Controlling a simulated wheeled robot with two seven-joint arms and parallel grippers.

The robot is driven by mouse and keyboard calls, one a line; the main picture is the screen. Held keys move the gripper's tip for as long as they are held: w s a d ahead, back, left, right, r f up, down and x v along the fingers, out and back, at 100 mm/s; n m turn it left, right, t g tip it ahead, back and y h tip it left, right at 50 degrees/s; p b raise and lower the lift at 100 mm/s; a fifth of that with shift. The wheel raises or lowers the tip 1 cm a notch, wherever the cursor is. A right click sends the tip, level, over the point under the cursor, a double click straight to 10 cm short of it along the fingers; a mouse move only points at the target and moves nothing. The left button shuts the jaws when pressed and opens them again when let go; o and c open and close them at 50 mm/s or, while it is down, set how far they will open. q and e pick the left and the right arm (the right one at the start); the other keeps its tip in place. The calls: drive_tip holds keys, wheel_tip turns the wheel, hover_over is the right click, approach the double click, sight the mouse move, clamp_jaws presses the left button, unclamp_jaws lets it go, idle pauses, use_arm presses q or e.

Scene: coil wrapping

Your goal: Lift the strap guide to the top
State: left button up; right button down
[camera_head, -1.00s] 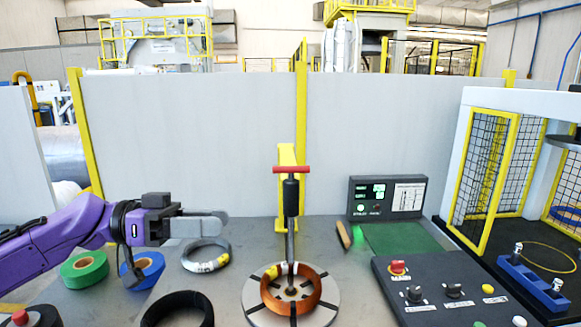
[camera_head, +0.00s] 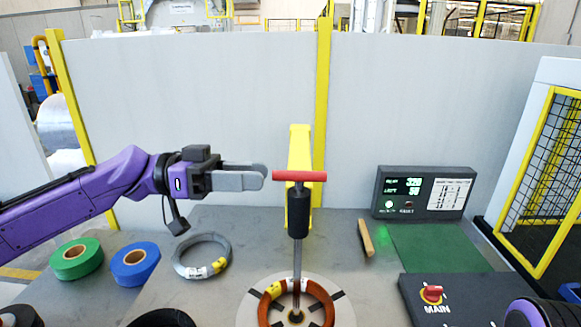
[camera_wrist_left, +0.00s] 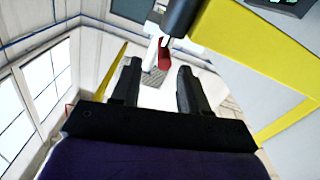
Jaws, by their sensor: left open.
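The strap guide (camera_head: 298,214) is an upright post with a red crossbar handle (camera_head: 300,176) and a black sleeve, standing over the copper-coloured coil (camera_head: 328,312) on its round plate. My left gripper (camera_head: 260,178) is level with the red handle, just left of its left end, with a small gap in the head view. In the left wrist view, the open fingers (camera_wrist_left: 157,68) point toward the red handle (camera_wrist_left: 164,54), which shows beyond and between them. Nothing is seen held. My right gripper is out of view.
A yellow post (camera_head: 300,140) stands behind the guide. Green tape (camera_head: 65,268), blue tape (camera_head: 120,272) and a grey ring (camera_head: 183,270) lie on the table at left. A display box (camera_head: 405,208) and control panel (camera_head: 470,292) are at right.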

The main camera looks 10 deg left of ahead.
sight(292, 171)
use_arm(q)
drive_tip(key=d, duration=0.2)
drive_tip(key=w+d, duration=0.1)
drive_tip(key=d, duration=0.1)
drive_tip(key=w+d+p, duration=0.1)
drive_tip(key=d, duration=0.1)
drive_tip(key=shift+f, duration=0.1)
drive_tip(key=shift+d, duration=0.4)
drive_tip(key=shift+s, duration=0.15)
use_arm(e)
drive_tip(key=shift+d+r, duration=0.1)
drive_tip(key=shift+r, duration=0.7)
